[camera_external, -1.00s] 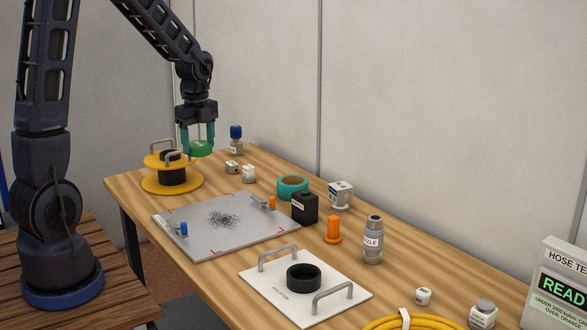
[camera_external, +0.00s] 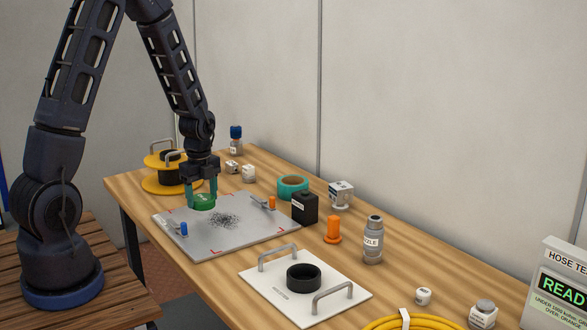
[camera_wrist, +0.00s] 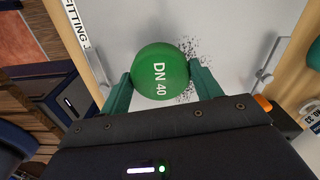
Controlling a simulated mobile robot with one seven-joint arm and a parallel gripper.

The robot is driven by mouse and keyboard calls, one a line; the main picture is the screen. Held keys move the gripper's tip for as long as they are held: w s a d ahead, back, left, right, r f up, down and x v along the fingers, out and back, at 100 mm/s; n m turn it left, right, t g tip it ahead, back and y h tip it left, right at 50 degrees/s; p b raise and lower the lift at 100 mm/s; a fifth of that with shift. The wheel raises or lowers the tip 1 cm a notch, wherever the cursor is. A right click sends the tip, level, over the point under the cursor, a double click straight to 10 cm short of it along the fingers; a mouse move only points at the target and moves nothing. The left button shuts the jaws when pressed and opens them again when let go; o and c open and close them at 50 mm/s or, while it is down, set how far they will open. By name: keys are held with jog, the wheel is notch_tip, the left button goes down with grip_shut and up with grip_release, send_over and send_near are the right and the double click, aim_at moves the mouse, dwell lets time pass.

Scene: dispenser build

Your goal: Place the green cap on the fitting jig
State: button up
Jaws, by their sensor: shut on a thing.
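The green cap (camera_external: 203,203) is held between the teal fingers of my gripper (camera_external: 201,199), which is shut on it. In the wrist view the round cap (camera_wrist: 161,71) shows "DN 40" on top, with a finger on each side. The fitting jig (camera_external: 262,237) is a flat grey plate with red corner marks and a dark speckled patch. Its partly hidden "FITTING J" label shows in the wrist view. The cap is over the jig's far left part, left of the speckled patch; I cannot tell whether it touches the plate.
A blue clamp (camera_external: 184,229) and an orange clamp (camera_external: 271,203) sit on the jig's sides. A yellow spool (camera_external: 155,185) stands behind it. A white plate with handles (camera_external: 274,290) lies in front.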

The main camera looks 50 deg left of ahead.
aim_at(202, 197)
jog(key=shift+f, duration=1.9)
jog(key=shift+f, duration=0.1)
jog(key=o, duration=1)
jog(key=shift+c, duration=0.2)
notch_tip(202, 197, up, 12)
jog(key=shift+r, duration=0.15)
jog(key=s+d+r+n+t, duration=0.2)
jog(key=s+d+r+n, duration=0.45)
jog(key=r, duration=0.45)
jog(key=s+d+r+n+t, duration=0.1)
jog(key=s+d+r+n, duration=0.5)
jog(key=r, duration=0.4)
jog(key=s+d+r+n+t, duration=0.1)
jog(key=s+d+r+n, duration=0.2)
jog(key=s, duration=0.6)
jog(key=shift+s+d+r+n+t, duration=0.35)
jog(key=shift+d+r, duration=0.25)
jog(key=shift+d, duration=0.3)
